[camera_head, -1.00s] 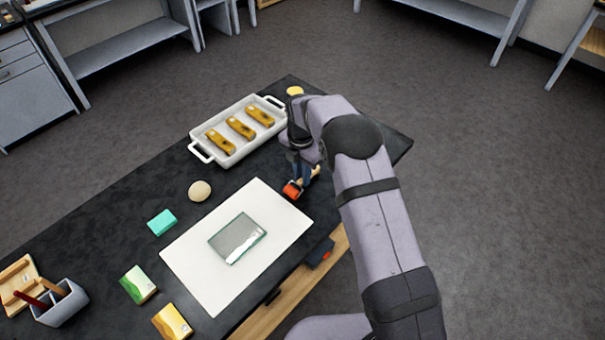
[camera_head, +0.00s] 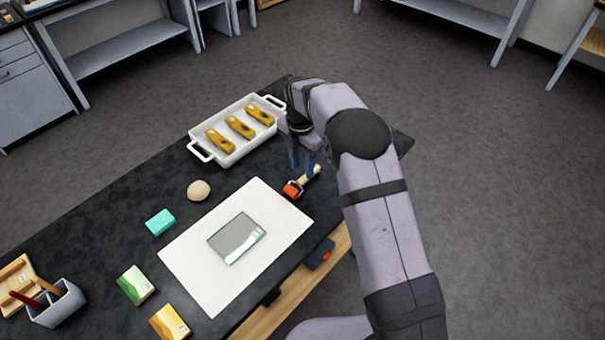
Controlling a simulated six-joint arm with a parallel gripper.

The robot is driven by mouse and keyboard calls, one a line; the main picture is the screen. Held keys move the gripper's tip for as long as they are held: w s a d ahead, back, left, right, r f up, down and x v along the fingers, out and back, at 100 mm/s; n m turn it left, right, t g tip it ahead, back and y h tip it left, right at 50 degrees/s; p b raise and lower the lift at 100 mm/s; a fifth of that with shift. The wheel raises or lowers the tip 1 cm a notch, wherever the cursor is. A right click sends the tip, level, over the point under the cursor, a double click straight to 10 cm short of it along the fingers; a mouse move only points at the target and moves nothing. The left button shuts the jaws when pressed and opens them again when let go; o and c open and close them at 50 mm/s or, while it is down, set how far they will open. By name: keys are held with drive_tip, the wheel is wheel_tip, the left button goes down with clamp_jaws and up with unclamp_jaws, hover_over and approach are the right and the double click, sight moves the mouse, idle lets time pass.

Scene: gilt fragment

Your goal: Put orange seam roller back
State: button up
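The orange seam roller (camera_head: 292,190) lies on the dark table beside the right corner of the white sheet. Its orange head points to the lower left, and its pale wooden handle runs to the upper right. My gripper (camera_head: 303,163) is just above and behind the roller, pointing down. Its two blue fingers show apart with a gap between them. The roller appears to rest on the table, not held; one fingertip overlaps the handle in the picture, and I cannot tell whether they touch.
A white tray (camera_head: 197,148) with three golden pieces stands behind, left of my gripper. A glass pane (camera_head: 237,238) lies on the white sheet (camera_head: 190,262). A round beige object (camera_head: 199,190), teal block (camera_head: 160,222), two small boxes and a tool holder (camera_head: 60,305) are left.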

sight(302, 180)
wheel_tip(302, 180, up, 8)
drive_tip(key=b, duration=0.1)
drive_tip(key=shift+s, duration=0.15)
drive_tip(key=shift+f, duration=0.1)
drive_tip(key=s+d+f+m, duration=0.1)
drive_tip(key=s+d+m, duration=0.3)
drive_tip(key=s+m, duration=0.5)
drive_tip(key=s+d+f+m, duration=0.2)
drive_tip(key=s+d+m, duration=0.2)
drive_tip(key=s+m, duration=0.5)
drive_tip(key=s+d+f+m, duration=0.2)
drive_tip(key=s+d+m, duration=0.2)
drive_tip(key=s+m, duration=0.5)
drive_tip(key=s, duration=0.3)
drive_tip(key=shift+s, duration=0.25)
